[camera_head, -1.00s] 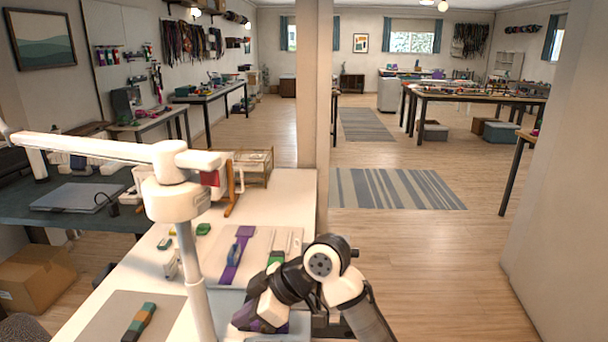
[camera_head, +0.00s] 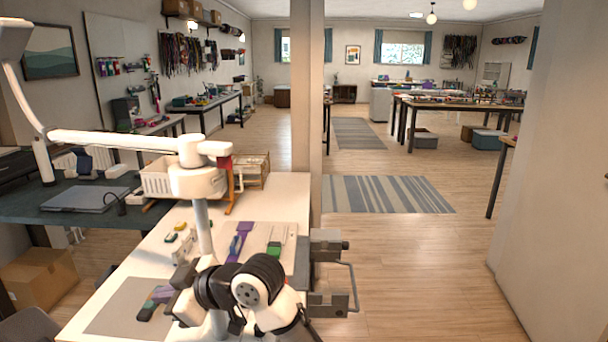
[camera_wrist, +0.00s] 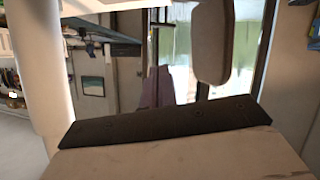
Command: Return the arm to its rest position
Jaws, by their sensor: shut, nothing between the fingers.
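My arm is folded low over the near part of the white worktable (camera_head: 275,203), its black and white joints filling the bottom of the head view. My gripper (camera_head: 178,290) is at the left end of the arm, low over the table near a grey mat (camera_head: 110,312). It is shut with nothing between its fingers, though the fingertips are partly hidden and small. The wrist view shows no fingertips clearly. A green-and-purple cord piece (camera_head: 148,308) lies on the mat, close to the gripper in the picture; I cannot tell whether they touch.
A purple cord piece (camera_head: 238,240) and a green one (camera_head: 274,250) lie on a pale board. A white lamp post (camera_head: 203,225) rises from the table left of them. A grey metal fixture (camera_head: 328,278) sits at the right edge. Open floor (camera_head: 410,250) lies to the right.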

